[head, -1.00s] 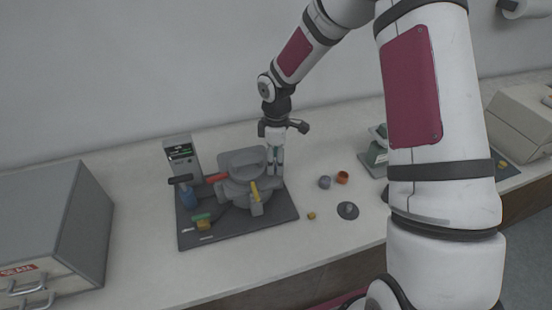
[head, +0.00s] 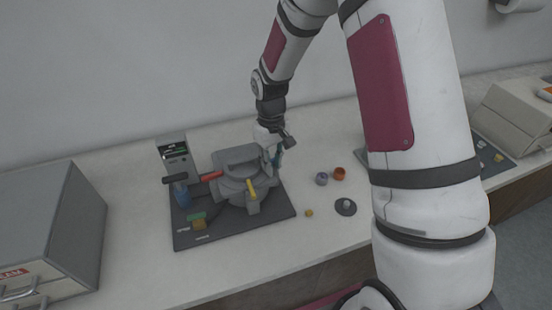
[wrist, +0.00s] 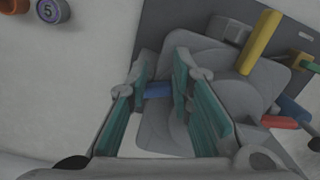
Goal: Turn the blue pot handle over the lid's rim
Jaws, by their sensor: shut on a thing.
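The grey press pot with its lid (head: 234,180) stands on a dark base plate on the bench; the lid also fills the middle of the wrist view (wrist: 225,85). The blue pot handle (wrist: 158,90) shows between the green-padded fingers of my gripper (wrist: 163,100). My gripper is shut on this handle at the pot's right side in the head view (head: 276,158), where it hides the handle. A yellow handle (head: 251,189) stands at the pot's front and a red handle (head: 212,176) at its left.
A control box (head: 174,152) and a blue part with a black lever (head: 183,197) are left of the pot. A grey cup (head: 321,178), an orange cup (head: 339,173) and a dark round piece (head: 346,207) lie to the right. A grey cabinet (head: 50,225) stands far left.

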